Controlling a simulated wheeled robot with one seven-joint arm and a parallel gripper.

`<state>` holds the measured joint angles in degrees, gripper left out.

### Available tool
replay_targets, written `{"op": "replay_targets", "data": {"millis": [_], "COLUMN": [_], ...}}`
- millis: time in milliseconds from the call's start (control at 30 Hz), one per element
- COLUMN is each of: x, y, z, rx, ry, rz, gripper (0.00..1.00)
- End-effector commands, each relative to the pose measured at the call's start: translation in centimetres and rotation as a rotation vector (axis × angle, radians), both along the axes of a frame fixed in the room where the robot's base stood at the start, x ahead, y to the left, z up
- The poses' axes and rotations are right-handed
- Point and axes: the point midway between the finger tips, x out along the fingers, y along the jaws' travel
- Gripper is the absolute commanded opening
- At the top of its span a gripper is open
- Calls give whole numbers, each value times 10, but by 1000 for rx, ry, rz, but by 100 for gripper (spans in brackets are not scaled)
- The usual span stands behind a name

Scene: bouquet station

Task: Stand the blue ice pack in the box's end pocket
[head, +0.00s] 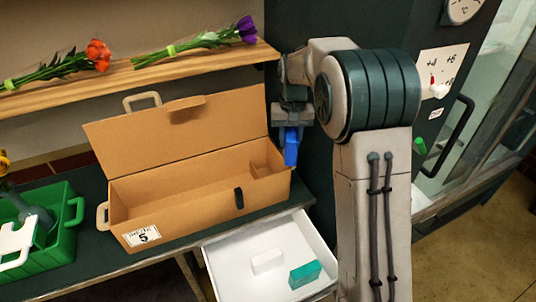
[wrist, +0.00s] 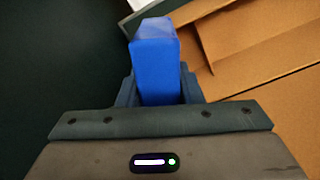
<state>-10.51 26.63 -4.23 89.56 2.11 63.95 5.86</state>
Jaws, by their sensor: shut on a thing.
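The blue ice pack (head: 291,148) is held upright in my gripper (head: 292,128), just beyond the right end of the cardboard box in the head view. The wrist view shows the ice pack (wrist: 156,65) clamped between the fingers of my gripper (wrist: 158,90), its far end sticking out past them. The open cardboard box (head: 170,222) stands on the dark counter with its lid raised at the back. Its end pocket (head: 265,160) is a small partitioned space at the right end; its floor is hidden. In the wrist view the box (wrist: 245,40) lies to the right, apart from the pack.
An open white drawer (head: 235,262) below the box holds a white block (head: 267,261) and a teal box (head: 305,274). A green crate (head: 62,235) stands at left. Flower bunches (head: 195,42) lie on the wooden shelf (head: 140,72) above. A dark wall stands close behind my gripper.

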Motion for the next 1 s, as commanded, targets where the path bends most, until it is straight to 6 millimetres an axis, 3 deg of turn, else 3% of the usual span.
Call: {"op": "replay_targets", "data": {"millis": [200, 433, 633, 867, 1000], "x": [30, 52, 56, 55, 56], "y": [34, 58, 64, 62, 61], "z": [-24, -44, -54, -89, -93], "rx": [0, 0, 0, -3, -2], "ry": [1, -1, 1, 7, 2], "rz": [4, 5, 4, 3, 1], "gripper": [1, 1, 1, 0, 0]}}
